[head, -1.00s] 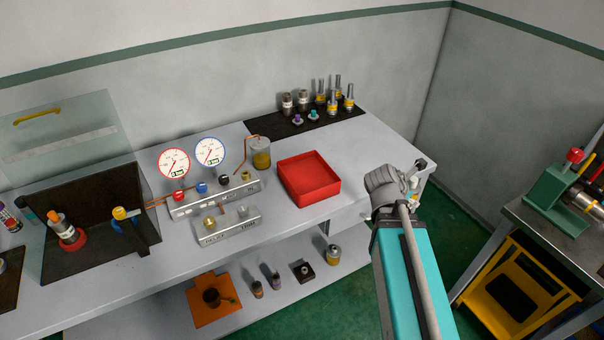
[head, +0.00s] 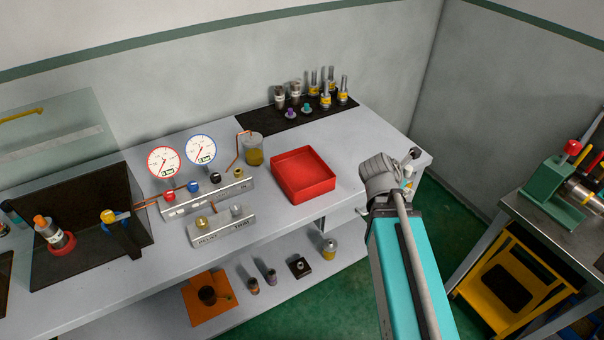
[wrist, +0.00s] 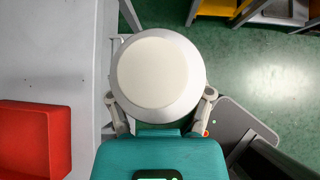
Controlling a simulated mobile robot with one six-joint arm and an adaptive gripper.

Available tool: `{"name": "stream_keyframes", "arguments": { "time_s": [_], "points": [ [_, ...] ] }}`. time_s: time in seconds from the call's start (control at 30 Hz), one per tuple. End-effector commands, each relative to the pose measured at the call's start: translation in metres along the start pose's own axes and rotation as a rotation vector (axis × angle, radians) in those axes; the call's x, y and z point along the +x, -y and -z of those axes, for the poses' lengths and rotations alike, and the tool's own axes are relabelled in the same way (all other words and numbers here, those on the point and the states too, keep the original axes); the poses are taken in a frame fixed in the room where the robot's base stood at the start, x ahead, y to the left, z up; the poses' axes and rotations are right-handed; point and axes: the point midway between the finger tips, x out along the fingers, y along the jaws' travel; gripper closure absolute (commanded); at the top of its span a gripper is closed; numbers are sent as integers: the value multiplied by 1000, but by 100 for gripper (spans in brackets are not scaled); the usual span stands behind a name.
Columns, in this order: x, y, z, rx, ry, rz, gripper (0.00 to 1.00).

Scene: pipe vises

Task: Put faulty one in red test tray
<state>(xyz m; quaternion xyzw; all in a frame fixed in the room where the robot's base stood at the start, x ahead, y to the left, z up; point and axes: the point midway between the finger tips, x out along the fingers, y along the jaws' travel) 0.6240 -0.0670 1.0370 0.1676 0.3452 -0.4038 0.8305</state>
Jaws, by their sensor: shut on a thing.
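The red test tray (head: 304,176) lies empty on the bench, left of my arm; its edge also shows at lower left in the wrist view (wrist: 35,140). My gripper (wrist: 160,98) is off the bench edge, right of the tray. Its two fingers are closed around the sides of a round grey thing with a pale flat top (wrist: 158,73). What this thing is, and its underside, cannot be seen. In the head view my wrist mostly hides the gripper and its load. Several metal-and-yellow fittings (head: 326,98) stand on a dark mat (head: 258,122) at the back.
Left of the tray are a test block with two gauges (head: 201,149), a second block (head: 222,228) and a jar (head: 254,153). A lower shelf holds small parts (head: 300,266). A vise table (head: 550,230) and yellow stool (head: 500,280) stand at right.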

Motion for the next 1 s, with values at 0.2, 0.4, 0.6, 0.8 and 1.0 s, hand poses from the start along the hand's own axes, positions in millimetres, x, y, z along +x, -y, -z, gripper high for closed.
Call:
{"name": "stream_keyframes", "arguments": {
  "time_s": [0.2, 0.4, 0.6, 0.8, 1.0],
  "points": [
    [-8, -18, 2, -7, 0, -7, 95],
    [-23, -47, 9, -17, -5, -16, 95],
    [-44, -82, 21, -29, -8, -26, 95],
    [-68, -116, 35, -40, -9, -36, 95],
    [-94, -150, 51, -50, -10, -47, 95]
  ]
}}
